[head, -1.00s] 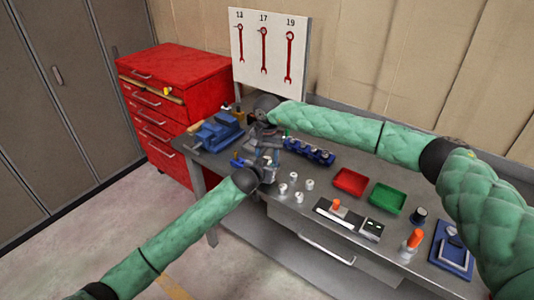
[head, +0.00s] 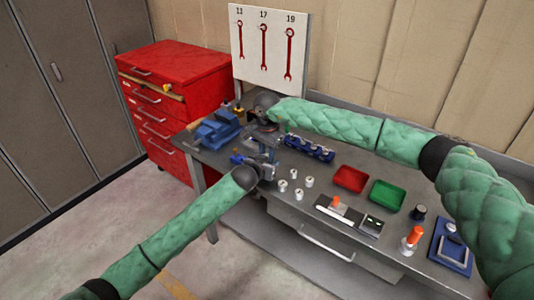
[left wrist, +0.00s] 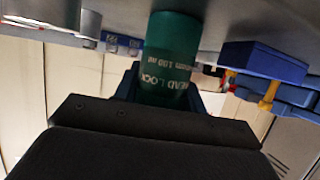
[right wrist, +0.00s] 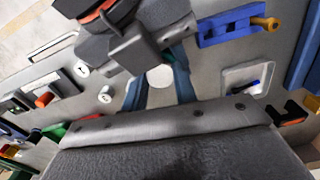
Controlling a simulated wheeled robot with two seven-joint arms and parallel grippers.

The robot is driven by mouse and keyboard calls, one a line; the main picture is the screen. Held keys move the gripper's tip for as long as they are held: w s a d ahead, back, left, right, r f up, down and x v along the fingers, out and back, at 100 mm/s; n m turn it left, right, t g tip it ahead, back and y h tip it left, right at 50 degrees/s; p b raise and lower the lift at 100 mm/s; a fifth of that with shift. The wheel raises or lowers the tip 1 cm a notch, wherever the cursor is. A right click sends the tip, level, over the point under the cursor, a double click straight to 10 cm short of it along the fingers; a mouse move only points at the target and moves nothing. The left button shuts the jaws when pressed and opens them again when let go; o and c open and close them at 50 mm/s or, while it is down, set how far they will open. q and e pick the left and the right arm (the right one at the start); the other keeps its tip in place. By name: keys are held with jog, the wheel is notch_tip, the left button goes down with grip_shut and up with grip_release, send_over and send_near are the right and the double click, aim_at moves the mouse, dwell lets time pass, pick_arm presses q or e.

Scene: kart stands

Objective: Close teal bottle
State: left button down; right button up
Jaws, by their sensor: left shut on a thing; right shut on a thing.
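The teal bottle (left wrist: 168,60) with white lettering stands upright between the fingers of my left gripper (left wrist: 165,90) in the left wrist view. My left gripper is shut on it above the front of the bench. My right gripper (right wrist: 160,85) is directly above, pointing down. Its blue fingers are shut on a white round cap (right wrist: 160,76), seen from the top. In the head view, my right gripper (head: 268,150) hides most of the bottle and cap. I cannot tell whether cap and bottle touch.
White cylinders (head: 296,194) stand just right of the grippers on the bench. A blue rack (head: 308,147) lies behind them, a blue vise (head: 217,129) to the left. A red tray (head: 350,179) and green tray (head: 386,196) are farther right.

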jog(key=shift+m, duration=0.4)
jog(key=o, duration=1.1)
jog(key=shift+r, duration=0.1)
jog(key=shift+r, duration=2.2)
jog(key=shift+c, duration=0.5)
